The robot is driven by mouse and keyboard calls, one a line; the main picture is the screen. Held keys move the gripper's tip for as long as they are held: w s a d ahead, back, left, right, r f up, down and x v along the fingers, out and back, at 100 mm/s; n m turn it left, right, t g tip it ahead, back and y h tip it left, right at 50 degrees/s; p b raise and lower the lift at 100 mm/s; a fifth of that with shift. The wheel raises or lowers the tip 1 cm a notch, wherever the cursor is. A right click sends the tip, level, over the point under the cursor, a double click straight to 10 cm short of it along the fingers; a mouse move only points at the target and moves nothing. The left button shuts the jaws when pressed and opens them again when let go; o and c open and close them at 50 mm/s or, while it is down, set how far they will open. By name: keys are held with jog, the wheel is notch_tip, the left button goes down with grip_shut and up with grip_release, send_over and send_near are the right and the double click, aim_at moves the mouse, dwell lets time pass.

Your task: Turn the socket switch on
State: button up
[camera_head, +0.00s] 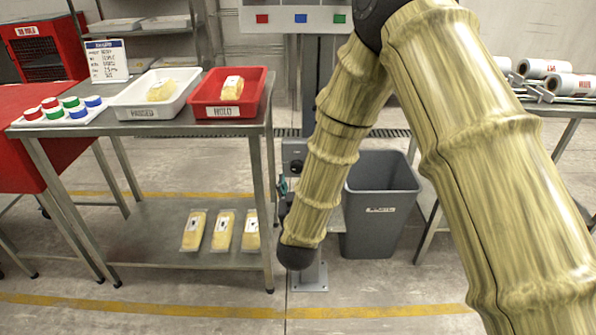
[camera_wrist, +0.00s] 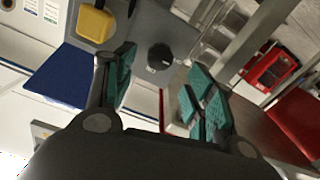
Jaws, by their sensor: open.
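A grey socket box (camera_head: 293,150) is fixed on the post beyond my arm in the head view. In the wrist view a grey plate (camera_wrist: 132,40) carries a dark round knob (camera_wrist: 160,57) and a yellow square part (camera_wrist: 93,23). The knob looks like the switch, but its setting cannot be read. My gripper (camera_wrist: 160,82) is open, with teal-padded fingers spread and nothing between them. The knob shows beyond the gap between the fingers, apparently apart from them. In the head view only a bit of teal pad (camera_head: 283,186) shows beside my arm.
A steel table (camera_head: 150,127) at left holds a white tray (camera_head: 124,106), a red tray (camera_head: 262,84) and several coloured caps. Packs (camera_head: 222,231) lie on its lower shelf. A grey bin (camera_head: 380,205) stands right of the post. The floor in front is clear.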

aim_at(297, 170)
jog(key=w+b, duration=0.1)
jog(key=w, duration=0.6)
jog(key=shift+w, duration=0.2)
jog(key=shift+c, duration=0.3)
jog(key=c, duration=1)
